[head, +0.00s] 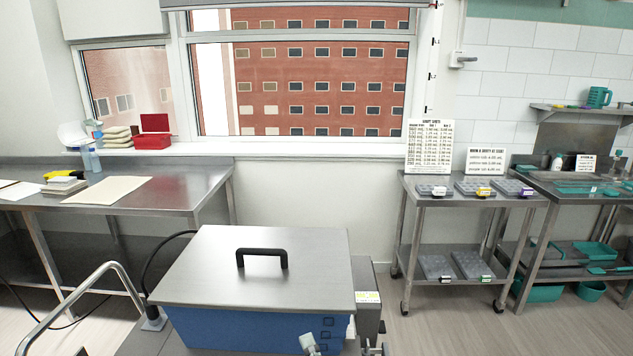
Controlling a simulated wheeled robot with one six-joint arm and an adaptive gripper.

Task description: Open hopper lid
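The hopper lid (215,265) is a flat grey metal plate that lies level on the blue hopper body (235,332), low in the middle of the head view. It is shut. A black bar handle (262,256) stands up from the lid near its middle. My gripper is not in the head view, so its place relative to the handle does not show.
A steel bench (180,196) with a tan sheet (108,190) stands at the left. A wheeled cart (440,205) with several moulds is at the right, beside a sink counter (560,185). A bent metal rail (85,300) is left of the hopper. Floor shows between bench and cart.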

